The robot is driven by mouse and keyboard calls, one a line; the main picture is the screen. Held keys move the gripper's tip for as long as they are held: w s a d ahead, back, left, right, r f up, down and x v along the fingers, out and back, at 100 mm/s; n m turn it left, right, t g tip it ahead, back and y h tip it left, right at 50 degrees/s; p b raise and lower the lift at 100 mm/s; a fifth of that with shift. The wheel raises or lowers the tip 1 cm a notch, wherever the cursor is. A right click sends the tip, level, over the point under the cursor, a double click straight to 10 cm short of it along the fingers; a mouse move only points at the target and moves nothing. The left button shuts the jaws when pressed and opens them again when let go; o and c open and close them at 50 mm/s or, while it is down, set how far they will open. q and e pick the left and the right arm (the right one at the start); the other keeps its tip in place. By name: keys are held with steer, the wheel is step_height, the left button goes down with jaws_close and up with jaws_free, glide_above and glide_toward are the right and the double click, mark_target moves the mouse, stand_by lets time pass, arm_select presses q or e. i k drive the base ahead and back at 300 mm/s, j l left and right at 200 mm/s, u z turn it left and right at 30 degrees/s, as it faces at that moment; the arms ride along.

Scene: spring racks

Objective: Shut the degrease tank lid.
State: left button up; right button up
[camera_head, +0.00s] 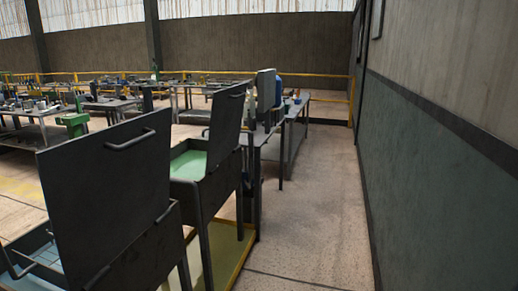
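Two dark tanks with raised lids stand at the left and centre; I see no label telling which is the degrease tank. The near lid (105,195) stands upright, with a bar handle (130,139) near its top edge. Its tank (28,245) is partly hidden behind the lid and cut off by the frame, with a bluish inside showing. The farther lid (224,135) also stands upright, with a small handle near its top. Green liquid (187,165) shows in the tank beside it. Neither of my grippers is in view.
A yellow-edged floor tray (243,258) lies under the tanks. Benches (290,145) with equipment stand beyond, and more worktables (38,112) are at the left. A wall (440,170) runs along the right. The concrete floor (315,215) between tanks and wall is clear.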

mark_target(228, 106)
steer(key=i+l+u, duration=0.65)
steer(key=l, duration=0.2)
steer(key=i+l+u, duration=0.15)
steer(key=u, duration=0.3)
steer(key=i+l+u, duration=0.4)
steer(key=k+j, duration=0.05)
steer(key=j, duration=0.05)
